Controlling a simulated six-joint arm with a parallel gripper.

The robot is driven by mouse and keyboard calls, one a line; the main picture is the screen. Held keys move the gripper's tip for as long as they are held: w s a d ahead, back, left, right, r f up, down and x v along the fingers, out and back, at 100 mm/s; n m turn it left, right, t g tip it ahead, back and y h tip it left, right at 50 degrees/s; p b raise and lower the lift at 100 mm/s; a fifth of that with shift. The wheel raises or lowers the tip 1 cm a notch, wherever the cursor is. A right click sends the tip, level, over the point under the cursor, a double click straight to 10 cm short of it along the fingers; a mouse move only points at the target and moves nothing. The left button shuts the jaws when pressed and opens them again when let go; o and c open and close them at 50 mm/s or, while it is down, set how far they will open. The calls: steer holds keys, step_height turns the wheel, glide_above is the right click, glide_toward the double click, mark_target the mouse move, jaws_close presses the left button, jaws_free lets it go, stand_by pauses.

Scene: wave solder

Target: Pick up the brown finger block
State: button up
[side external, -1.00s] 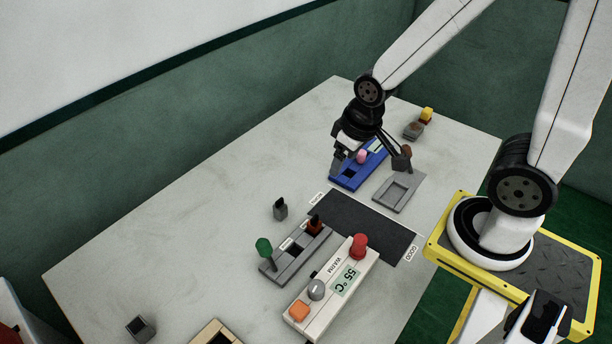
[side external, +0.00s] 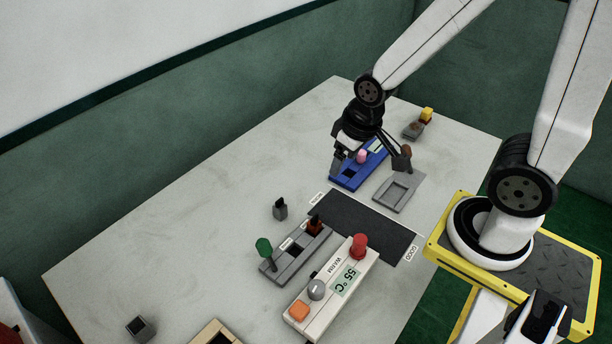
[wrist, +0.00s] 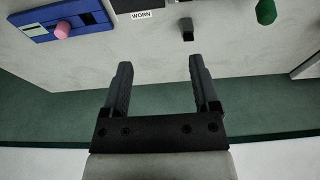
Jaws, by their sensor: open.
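A brown-topped dark piece (side external: 406,151), which looks like the brown finger block, stands by the grey slotted tray (side external: 387,194) in the side view, just right of my gripper. My arm partly crowds it, so its lower part is hard to make out. My gripper (side external: 341,159) hangs over the left part of the blue fixture (side external: 345,184). In the wrist view my gripper (wrist: 159,72) is open, with nothing between the fingers. The brown block does not show in the wrist view.
The blue fixture carries a pink knob (side external: 361,157). A yellow-topped block (side external: 427,114) and a grey-brown block (side external: 413,130) stand behind. A dark mat (side external: 358,222), a grey rack (side external: 297,252) with a green-topped piece (side external: 264,246), and a temperature box (side external: 325,290) lie nearer. The table's left side is mostly clear.

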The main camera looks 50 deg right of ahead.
steer(key=shift+o, duration=0.3)
steer(key=n+g, duration=0.2)
steer(key=n, duration=1.5)
glide_above(315, 221)
step_height(315, 221, down, 10)
steer(key=shift+s+f, duration=0.15)
steer(key=shift+f, duration=0.05)
steer(key=shift+f+n+g, duration=0.3)
steer(key=shift+f+n, duration=0.15)
steer(key=shift+n, duration=0.05)
steer(key=shift+f, duration=1.3)
steer(key=shift+f, duration=2.6)
